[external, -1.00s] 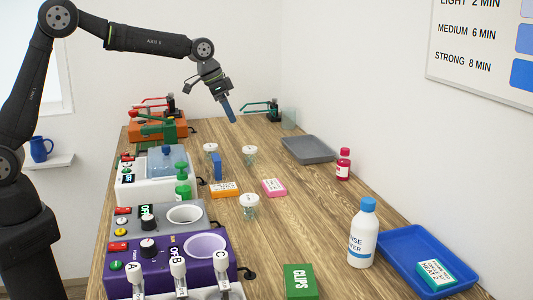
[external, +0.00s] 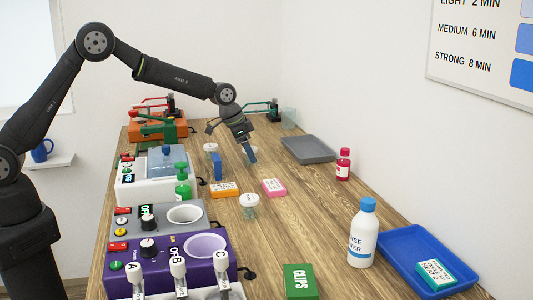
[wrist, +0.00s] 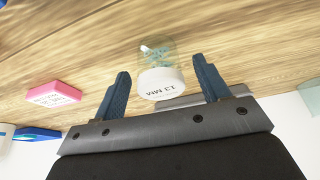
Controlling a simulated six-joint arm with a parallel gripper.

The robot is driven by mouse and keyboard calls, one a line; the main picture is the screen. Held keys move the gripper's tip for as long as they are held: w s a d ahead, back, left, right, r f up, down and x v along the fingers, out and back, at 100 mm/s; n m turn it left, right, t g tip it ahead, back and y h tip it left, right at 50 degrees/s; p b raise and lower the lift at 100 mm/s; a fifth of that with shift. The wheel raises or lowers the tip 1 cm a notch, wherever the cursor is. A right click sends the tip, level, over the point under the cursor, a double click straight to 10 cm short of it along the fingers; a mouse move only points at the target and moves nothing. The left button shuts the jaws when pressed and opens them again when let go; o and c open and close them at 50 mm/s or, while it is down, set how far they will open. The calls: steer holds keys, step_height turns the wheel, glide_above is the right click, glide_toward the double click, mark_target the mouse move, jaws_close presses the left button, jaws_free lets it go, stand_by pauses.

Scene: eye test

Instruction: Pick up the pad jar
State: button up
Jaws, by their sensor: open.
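My gripper (external: 251,156) is open and points down over the middle of the table. In the wrist view a clear jar with a white lid (wrist: 161,84) stands between the two blue fingers (wrist: 162,75), with a gap on each side. Its lid seems to read "13 MM", upside down; small bluish contents show through the glass. Two similar white-lidded jars show there: one farther left (external: 210,148) and one nearer the camera (external: 249,201). Their labels are too small to read, so I cannot tell which is the pad jar.
A pink box (external: 273,187), an orange box (external: 225,190) and a blue block (external: 216,167) stand near my gripper. A green pump bottle (external: 183,182) and machines line the left. A grey tray (external: 307,150), red bottle (external: 343,164) and white bottle (external: 362,235) are right.

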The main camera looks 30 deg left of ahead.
steer(key=shift+x, duration=0.85)
steer(key=shift+c, duration=0.5)
steer(key=c, duration=1)
steer(key=shift+o, duration=0.2)
